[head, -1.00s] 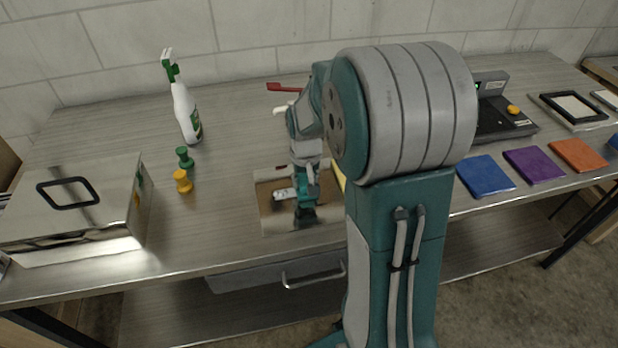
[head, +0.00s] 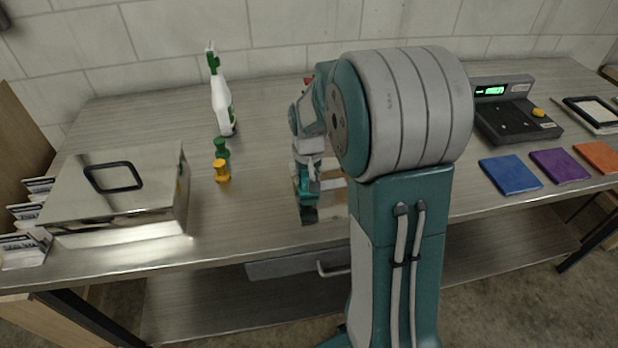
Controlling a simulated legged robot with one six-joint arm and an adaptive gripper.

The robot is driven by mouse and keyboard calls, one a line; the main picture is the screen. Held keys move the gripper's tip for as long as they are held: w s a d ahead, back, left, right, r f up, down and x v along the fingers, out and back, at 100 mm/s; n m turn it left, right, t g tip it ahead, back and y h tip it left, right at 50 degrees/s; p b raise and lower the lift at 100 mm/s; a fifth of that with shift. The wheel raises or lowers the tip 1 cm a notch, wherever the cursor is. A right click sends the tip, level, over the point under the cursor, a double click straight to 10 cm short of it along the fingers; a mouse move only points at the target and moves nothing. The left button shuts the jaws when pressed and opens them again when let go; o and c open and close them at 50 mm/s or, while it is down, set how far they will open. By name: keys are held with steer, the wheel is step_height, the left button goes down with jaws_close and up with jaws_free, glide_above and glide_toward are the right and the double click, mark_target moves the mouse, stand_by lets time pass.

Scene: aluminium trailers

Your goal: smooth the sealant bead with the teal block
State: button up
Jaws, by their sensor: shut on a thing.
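My gripper (head: 308,212) points down at the left part of a shiny plate (head: 338,209) on the bench. It is shut on what seems to be the teal block, though block and teal gripper parts blend together at this size. I cannot tell whether the block touches the plate. My arm hides the right part of the plate. I cannot make out the sealant bead.
A steel box (head: 120,200) with a black handle stands at left. Green (head: 221,147) and yellow (head: 222,171) spools and a spray bottle (head: 222,105) stand between box and arm. A scale (head: 510,115) and blue (head: 510,174), purple (head: 559,166) and orange (head: 598,156) pads lie right.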

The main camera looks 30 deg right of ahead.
steer(key=r, duration=0.2)
steer(key=d+r, duration=0.1)
steer(key=r, duration=0.1)
steer(key=shift+d+r, duration=0.1)
steer(key=shift+r, duration=0.25)
steer(key=shift+a+r, duration=0.3)
steer(key=shift+r, duration=0.5)
steer(key=shift+a+r, duration=0.3)
steer(key=shift+r, duration=0.5)
steer(key=shift+d, duration=0.4)
steer(key=shift+a, duration=0.1)
